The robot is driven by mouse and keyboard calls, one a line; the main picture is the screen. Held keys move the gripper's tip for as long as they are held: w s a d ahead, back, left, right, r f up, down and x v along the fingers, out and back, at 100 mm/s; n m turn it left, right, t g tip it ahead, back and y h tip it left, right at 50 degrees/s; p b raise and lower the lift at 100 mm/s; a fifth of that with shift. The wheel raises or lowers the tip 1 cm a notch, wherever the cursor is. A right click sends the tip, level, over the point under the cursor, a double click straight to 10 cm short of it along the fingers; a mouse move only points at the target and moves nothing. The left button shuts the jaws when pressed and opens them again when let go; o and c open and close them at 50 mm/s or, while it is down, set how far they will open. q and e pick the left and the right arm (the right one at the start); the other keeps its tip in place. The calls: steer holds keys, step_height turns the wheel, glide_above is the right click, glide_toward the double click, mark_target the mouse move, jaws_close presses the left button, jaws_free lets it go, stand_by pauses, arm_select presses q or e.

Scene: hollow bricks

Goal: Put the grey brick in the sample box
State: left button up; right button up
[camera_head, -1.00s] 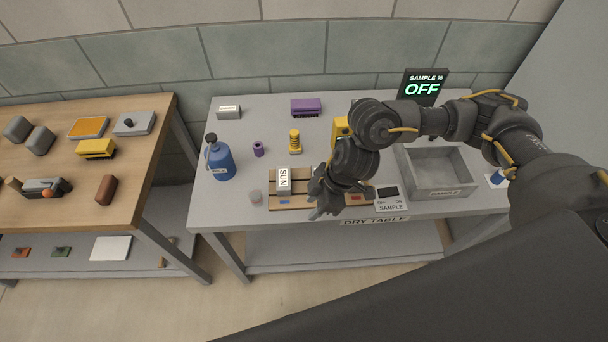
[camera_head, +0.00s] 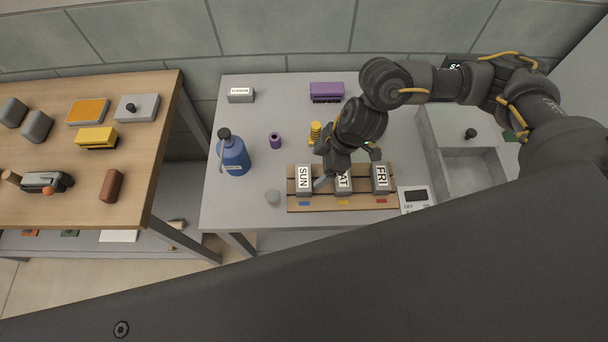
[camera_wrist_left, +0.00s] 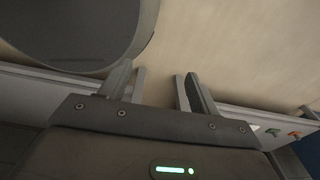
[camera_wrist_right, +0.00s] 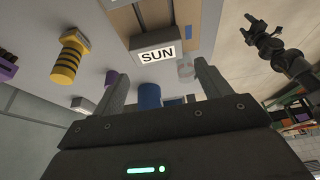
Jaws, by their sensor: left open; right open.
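I cannot tell for sure which piece is the grey brick. Grey blocks marked SUN (camera_head: 303,180), SAT (camera_head: 343,181) and FRI (camera_head: 381,178) stand on a wooden rack (camera_head: 325,208) on the grey table. My right gripper (camera_head: 325,181) is over the rack between SUN and SAT, partly hiding SAT. It is open and empty in the right wrist view (camera_wrist_right: 160,85), with the SUN block (camera_wrist_right: 158,54) beyond its fingers. The sample box (camera_head: 472,178) stands open at the right, with a black-knobbed grey panel (camera_head: 450,124) at its back. My left gripper (camera_wrist_left: 160,85) is open and empty, over floor.
A blue bottle (camera_head: 234,157), purple ring (camera_head: 275,140), yellow ribbed piece (camera_head: 315,132), purple brick (camera_head: 326,91) and small labelled grey block (camera_head: 240,95) stand left and behind the rack. Rounded grey blocks (camera_head: 37,126) and a yellow brick (camera_head: 96,138) are on the wooden table.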

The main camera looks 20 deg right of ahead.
mark_target(304, 177)
steer(key=o, duration=0.4)
steer(key=x, duration=0.3)
steer(key=shift+a+r, duration=0.1)
steer(key=shift+a, duration=0.15)
steer(key=shift+o, duration=0.2)
steer(key=shift+w+a+f, duration=0.2)
steer(key=shift+w+f, duration=0.1)
steer(key=shift+f, duration=0.25)
steer(key=shift+w+f, duration=0.1)
steer(key=shift+f, duration=0.25)
steer(key=shift+a+f+p, duration=0.15)
steer(key=shift+f+p, duration=0.15)
steer(key=shift+f, duration=0.05)
steer(key=x, duration=0.3)
steer(key=shift+w+a+f+p, duration=0.15)
steer(key=shift+a+f+p, duration=0.05)
steer(key=shift+f+p, duration=0.1)
steer(key=shift+a+f, duration=0.1)
steer(key=shift+f, duration=0.1)
arm_select(q)
steer(key=shift+s+r, duration=0.45)
steer(key=shift+r, duration=0.1)
